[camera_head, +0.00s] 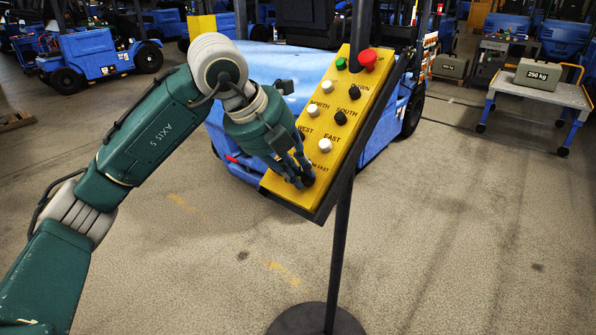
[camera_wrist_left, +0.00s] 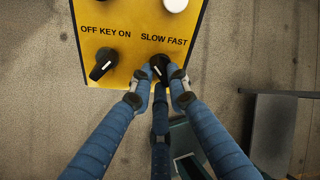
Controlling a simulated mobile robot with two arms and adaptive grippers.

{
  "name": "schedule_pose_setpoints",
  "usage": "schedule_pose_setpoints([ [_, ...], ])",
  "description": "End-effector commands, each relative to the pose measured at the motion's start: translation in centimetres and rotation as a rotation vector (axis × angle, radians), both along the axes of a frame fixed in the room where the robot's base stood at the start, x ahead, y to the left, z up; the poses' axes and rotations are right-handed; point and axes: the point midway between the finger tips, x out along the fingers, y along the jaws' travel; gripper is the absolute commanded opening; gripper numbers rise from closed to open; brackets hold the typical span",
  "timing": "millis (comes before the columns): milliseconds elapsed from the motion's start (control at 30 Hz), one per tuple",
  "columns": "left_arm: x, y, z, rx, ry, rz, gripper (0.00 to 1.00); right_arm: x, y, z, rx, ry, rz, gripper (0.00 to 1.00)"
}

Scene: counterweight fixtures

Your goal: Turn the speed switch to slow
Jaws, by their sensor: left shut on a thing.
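The yellow control panel (camera_head: 318,130) is tilted on a dark stand. In the left wrist view, the black speed switch (camera_wrist_left: 159,63) sits at the panel's lower right, below the words SLOW FAST. A small white mark shows on it, but I cannot tell surely which word it points to. My left gripper (camera_head: 304,180) is at the panel's lower end. In the wrist view, the blue fingers of this gripper (camera_wrist_left: 161,82) are closed around the switch from below and partly hide it. My right gripper is not in view.
A black key switch (camera_wrist_left: 103,63) sits left of the speed switch, close to the fingers. White and black buttons, a green button (camera_head: 341,63) and a red knob (camera_head: 368,59) line the panel above. A blue vehicle (camera_head: 270,70) stands behind.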

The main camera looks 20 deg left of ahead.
Motion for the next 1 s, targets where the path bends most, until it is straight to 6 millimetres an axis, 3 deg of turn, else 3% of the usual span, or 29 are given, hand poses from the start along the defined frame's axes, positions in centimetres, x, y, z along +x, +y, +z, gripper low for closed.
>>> schedule_pose_setpoints([
  [67, 0.2, 0.1, 0.3, -0.003, -0.008, 0.005, 0.0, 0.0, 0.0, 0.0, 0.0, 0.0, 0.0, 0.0],
  [100, 0.2, 0.1, 0.3, -0.003, -0.008, 0.005, 0.24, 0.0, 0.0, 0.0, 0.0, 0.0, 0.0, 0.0],
  [167, 0.2, 0.1, 0.3, -0.003, -0.007, 0.004, 0.35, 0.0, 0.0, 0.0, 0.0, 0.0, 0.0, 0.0],
  [567, -0.2, 0.2, 0.8, -0.001, -0.005, 0.001, 0.35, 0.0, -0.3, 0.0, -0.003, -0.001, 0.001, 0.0],
  [1000, -4.1, 2.6, 8.0, -0.001, -0.008, 0.003, 0.35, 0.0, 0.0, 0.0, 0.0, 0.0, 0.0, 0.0],
])
